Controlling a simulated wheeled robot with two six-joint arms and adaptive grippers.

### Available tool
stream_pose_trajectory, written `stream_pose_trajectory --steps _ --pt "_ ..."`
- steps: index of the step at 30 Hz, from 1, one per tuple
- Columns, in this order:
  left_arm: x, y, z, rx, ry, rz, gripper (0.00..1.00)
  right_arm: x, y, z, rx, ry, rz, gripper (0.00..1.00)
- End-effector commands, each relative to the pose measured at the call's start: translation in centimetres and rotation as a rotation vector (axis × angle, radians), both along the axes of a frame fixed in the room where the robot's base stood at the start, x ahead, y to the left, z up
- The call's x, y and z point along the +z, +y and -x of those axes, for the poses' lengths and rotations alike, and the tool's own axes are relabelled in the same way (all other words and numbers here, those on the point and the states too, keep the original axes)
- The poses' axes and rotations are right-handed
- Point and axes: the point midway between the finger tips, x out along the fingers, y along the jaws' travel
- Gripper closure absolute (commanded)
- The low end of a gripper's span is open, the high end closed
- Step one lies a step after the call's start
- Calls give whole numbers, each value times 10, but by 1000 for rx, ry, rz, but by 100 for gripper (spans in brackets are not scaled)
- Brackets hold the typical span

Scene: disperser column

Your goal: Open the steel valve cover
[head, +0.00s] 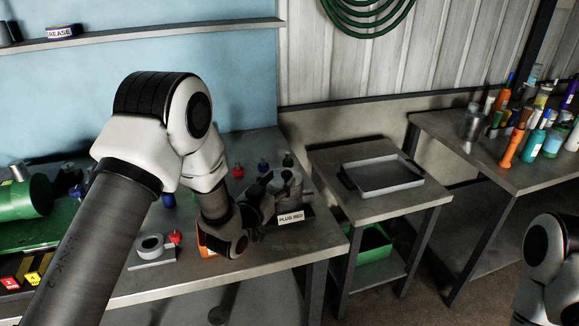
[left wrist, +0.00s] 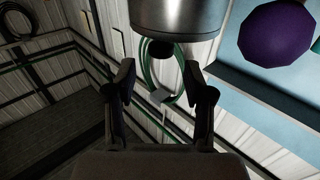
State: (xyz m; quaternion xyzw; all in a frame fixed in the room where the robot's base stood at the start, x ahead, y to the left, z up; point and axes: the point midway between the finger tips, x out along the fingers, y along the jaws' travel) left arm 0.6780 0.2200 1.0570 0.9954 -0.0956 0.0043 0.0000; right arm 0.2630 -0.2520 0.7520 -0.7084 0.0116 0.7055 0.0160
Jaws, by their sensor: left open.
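A grey steel cylinder, which looks like the valve cover (head: 291,179), stands on the table behind a sign reading PLUG RED. It is partly hidden by my left gripper (head: 268,196). In the left wrist view a shiny steel cylinder (left wrist: 175,14) comes in from the top, beyond the fingertips. My left gripper (left wrist: 159,72) is open there, and nothing shows held between its fingers. I cannot tell from these views whether a finger touches the steel. My right gripper is out of view; only part of my right arm shows at the lower right.
A grey block with a ring (head: 150,246) and the PLUG RED sign (head: 291,217) are nearby. A grey tray (head: 383,176) rests on the side table. Bottles (head: 553,142) crowd the right bench.

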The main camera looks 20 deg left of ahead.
Motion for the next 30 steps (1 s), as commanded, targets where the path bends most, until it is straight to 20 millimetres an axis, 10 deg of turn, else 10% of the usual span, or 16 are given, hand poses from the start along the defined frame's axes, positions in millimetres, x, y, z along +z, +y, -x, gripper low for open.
stream_pose_trajectory --steps 15,20,30 --pt "-1 -8 -43 1 2 1 47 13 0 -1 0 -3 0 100" --pt "-1 -8 -43 0 2 1 100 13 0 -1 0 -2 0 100" --pt "2 -8 -44 0 14 9 100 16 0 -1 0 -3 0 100"
